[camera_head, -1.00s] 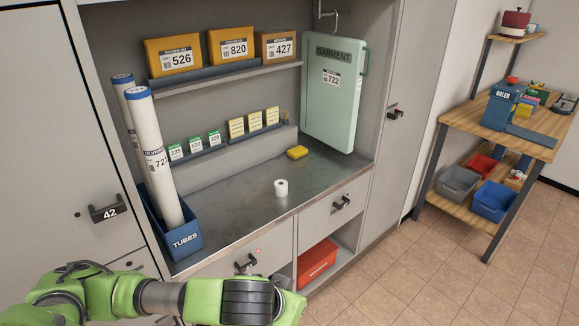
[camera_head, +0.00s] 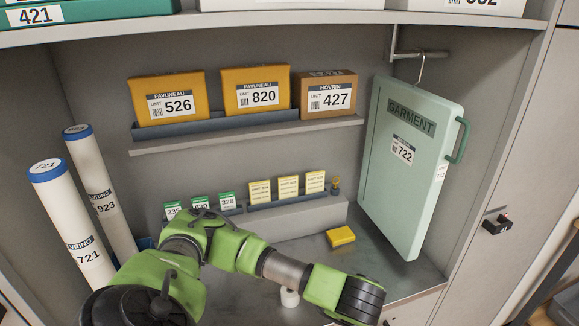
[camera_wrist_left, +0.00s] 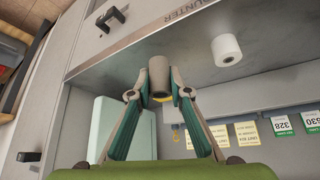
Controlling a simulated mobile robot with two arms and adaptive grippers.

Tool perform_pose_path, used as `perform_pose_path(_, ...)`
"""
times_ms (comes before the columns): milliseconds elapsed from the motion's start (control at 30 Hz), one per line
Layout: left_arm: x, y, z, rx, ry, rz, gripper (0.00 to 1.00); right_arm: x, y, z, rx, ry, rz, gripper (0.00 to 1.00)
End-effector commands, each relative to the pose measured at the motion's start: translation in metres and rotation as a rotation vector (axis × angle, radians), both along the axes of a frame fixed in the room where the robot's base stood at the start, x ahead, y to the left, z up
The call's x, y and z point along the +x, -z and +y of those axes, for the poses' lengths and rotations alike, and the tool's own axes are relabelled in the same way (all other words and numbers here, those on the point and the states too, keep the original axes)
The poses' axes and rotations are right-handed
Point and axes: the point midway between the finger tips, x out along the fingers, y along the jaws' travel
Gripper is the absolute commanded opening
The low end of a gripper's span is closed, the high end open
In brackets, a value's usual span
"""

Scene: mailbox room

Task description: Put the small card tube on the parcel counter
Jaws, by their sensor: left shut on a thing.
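The small card tube (camera_wrist_left: 159,74), a plain grey-brown cylinder, is between the fingertips of my left gripper (camera_wrist_left: 159,94) in the left wrist view. The gripper is shut on it. The grey parcel counter (camera_wrist_left: 196,64) is behind the tube in that view; I cannot tell whether the tube touches it. In the head view my left arm crosses in front of the counter (camera_head: 398,277), and the gripper and tube are hidden. My right gripper is not in view.
A white roll (camera_wrist_left: 227,49) stands on the counter beside the tube; my arm partly hides it in the head view (camera_head: 289,297). A yellow block (camera_head: 341,236) lies farther back. The garment case (camera_head: 405,165) hangs at right, and tall tubes (camera_head: 78,230) stand at left.

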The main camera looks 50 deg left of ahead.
Motion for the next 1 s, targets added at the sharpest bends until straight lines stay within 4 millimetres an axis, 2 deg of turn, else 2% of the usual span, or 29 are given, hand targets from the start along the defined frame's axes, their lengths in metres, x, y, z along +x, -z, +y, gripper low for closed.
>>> perform_pose_path(33,0.009,-0.008,0.021,0.008,-0.124,-0.009,0.09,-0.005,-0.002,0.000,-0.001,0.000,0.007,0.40)
perform_pose_path(100,0.012,-0.014,0.043,0.007,-0.282,-0.006,0.09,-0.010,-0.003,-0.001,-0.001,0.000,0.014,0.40)
perform_pose_path(200,0.015,-0.022,0.067,0.007,-0.460,-0.005,0.09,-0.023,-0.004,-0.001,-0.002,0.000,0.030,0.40)
perform_pose_path(333,0.015,-0.029,0.085,0.004,-0.597,-0.001,0.09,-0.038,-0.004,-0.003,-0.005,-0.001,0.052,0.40)
perform_pose_path(433,0.015,-0.031,0.090,0.003,-0.636,0.001,0.09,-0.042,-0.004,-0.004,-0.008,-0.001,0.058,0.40)
perform_pose_path(567,0.021,-0.025,0.089,0.002,-0.641,0.001,0.09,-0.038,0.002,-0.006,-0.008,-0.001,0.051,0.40)
perform_pose_path(667,0.039,-0.014,0.088,0.000,-0.641,0.000,0.09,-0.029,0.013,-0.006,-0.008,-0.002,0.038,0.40)
perform_pose_path(800,0.073,0.004,0.087,0.001,-0.639,-0.001,0.09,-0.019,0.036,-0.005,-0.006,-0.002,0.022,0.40)
perform_pose_path(967,0.110,0.022,0.087,-0.001,-0.640,-0.001,0.09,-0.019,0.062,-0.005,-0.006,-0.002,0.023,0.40)
perform_pose_path(1000,0.113,0.030,0.087,0.000,-0.638,0.001,0.09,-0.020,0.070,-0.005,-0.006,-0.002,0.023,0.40)
